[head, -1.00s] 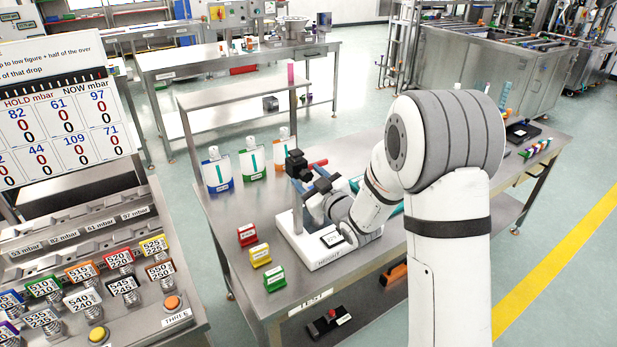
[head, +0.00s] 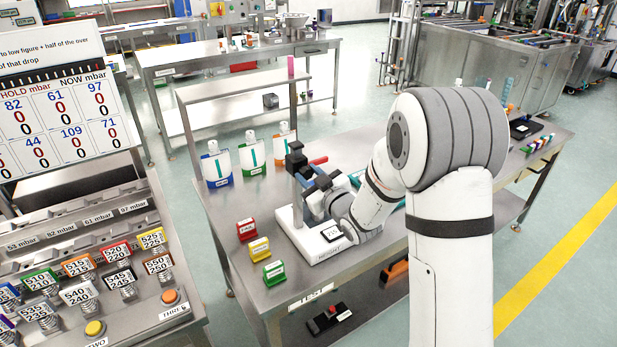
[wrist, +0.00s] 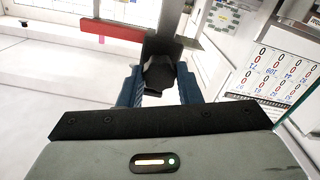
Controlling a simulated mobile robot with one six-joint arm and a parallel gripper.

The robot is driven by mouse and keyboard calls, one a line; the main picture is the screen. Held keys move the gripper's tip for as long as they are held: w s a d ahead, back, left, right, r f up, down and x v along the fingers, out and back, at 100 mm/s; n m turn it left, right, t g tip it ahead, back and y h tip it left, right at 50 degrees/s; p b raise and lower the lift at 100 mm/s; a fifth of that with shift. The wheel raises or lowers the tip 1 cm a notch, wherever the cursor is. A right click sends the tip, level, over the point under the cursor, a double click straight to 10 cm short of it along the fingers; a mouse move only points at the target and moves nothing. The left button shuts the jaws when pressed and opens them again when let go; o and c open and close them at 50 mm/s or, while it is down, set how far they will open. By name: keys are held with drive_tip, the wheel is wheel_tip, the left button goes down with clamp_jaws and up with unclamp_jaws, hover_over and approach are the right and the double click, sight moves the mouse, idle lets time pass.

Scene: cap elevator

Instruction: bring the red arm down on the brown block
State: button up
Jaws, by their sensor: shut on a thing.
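The red arm (head: 318,160) juts out sideways near the top of the height gauge, whose white base (head: 318,255) stands on the steel bench. It is also a red bar (wrist: 105,30) in the wrist view, at the upper left. My gripper (head: 305,177) is at the gauge's upright. In the wrist view its blue fingers (wrist: 160,92) are shut on a dark knob (wrist: 160,70), beside the red arm. I see no brown block for certain; my gripper and wrist hide part of the base.
Several bottles (head: 252,157) stand behind the gauge. Red, yellow and green label blocks (head: 260,250) stand to its left. A raised shelf (head: 245,90) runs along the bench's back. A button panel (head: 90,280) is at far left. The bench right of my arm is partly clear.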

drive_tip(key=b, duration=1.2)
approach(299, 197)
drive_tip(key=x, duration=0.4)
drive_tip(key=shift+w+a+f, duration=0.1)
drive_tip(key=shift+w, duration=0.05)
drive_tip(key=o, duration=0.9)
drive_tip(key=b+v, duration=0.1)
drive_tip(key=v, duration=0.6)
drive_tip(key=shift+s+d, duration=0.25)
drive_tip(key=shift+s, duration=0.1)
drive_tip(key=shift+d+r, duration=0.1)
drive_tip(key=shift+r, duration=0.1)
